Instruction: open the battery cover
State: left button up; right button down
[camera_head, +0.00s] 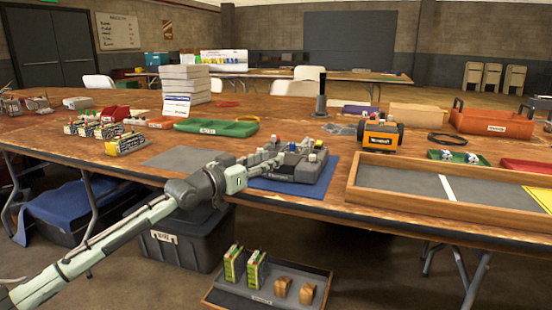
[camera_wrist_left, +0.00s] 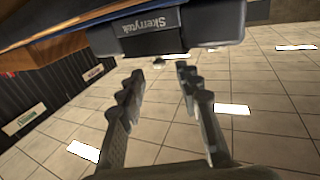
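A dark grey charger (camera_head: 308,170) with several small coloured parts on top sits on a blue mat (camera_head: 290,188) at the table's front edge. My left gripper (camera_head: 278,161) reaches in from the left, at the charger's left front side. In the left wrist view its two fingers (camera_wrist_left: 158,82) are apart with only tiled floor between them. A dark grey body with a "Skerrytek" label (camera_wrist_left: 149,22) is just beyond the fingertips at the top of that view. I cannot make out a separate battery cover. My right gripper is not in view.
An orange and black wheeled unit (camera_head: 380,136) stands behind and right of the charger. A wooden-framed tray (camera_head: 400,205) lies to the right. A green tray (camera_head: 217,127) and several battery packs (camera_head: 126,144) are to the left. A grey mat (camera_head: 180,158) is bare.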

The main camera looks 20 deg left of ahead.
pick_arm(q)
jog(key=shift+x, duration=1.5)
grip_shut()
